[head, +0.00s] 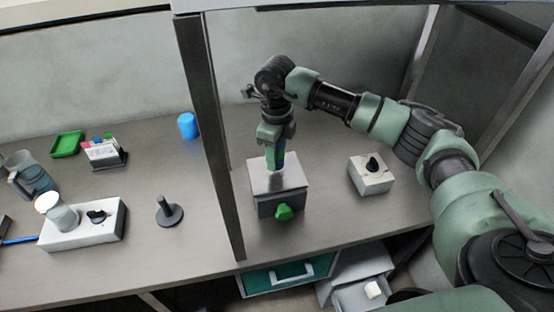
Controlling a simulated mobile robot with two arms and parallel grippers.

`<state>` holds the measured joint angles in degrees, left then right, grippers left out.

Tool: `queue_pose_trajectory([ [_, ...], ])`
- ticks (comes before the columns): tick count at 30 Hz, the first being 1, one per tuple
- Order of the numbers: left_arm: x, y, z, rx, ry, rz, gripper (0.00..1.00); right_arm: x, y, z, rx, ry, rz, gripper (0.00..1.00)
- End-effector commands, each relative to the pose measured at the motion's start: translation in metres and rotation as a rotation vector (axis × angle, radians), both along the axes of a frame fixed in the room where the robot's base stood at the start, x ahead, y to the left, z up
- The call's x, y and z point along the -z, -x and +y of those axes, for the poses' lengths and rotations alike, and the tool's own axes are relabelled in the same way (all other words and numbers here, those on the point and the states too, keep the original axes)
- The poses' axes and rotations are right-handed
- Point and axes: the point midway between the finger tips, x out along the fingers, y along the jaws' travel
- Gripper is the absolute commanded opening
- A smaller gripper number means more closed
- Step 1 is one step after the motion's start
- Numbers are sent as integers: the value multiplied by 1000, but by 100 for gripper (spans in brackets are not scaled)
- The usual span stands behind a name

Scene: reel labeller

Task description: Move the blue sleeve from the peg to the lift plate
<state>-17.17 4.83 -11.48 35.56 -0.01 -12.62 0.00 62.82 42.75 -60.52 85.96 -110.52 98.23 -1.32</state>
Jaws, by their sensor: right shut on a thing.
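My right gripper (275,158) points down over the light grey lift plate (294,182), on a dark block with a green knob (284,212). It is shut on a narrow thing with a dark blue patch, which I take to be the blue sleeve (280,158); the fingers hide most of it. Its lower end is at or just above the plate; I cannot tell if it touches. The black peg (167,205) stands bare on its round base, left of the frame post. My left gripper is not in view.
A blue cup-like cylinder (188,126) stands behind the peg. A white box with a black knob (371,176) is right of the plate. A dark post (211,130) rises between peg and plate. At left are a white device (84,230), a green tray (67,144) and a jug (30,175).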

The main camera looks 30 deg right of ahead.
Motion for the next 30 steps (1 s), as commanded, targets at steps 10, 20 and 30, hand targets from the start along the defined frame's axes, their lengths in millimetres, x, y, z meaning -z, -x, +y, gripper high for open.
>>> queue_pose_trajectory([
  [10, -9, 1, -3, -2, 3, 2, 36, 27, 0, 0, -1, 0, 0, 0],
  [20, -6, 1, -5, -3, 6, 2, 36, 31, 0, 0, 0, 1, 1, 60],
  [30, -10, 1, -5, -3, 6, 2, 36, 27, 0, 0, 0, 1, 1, 60],
])
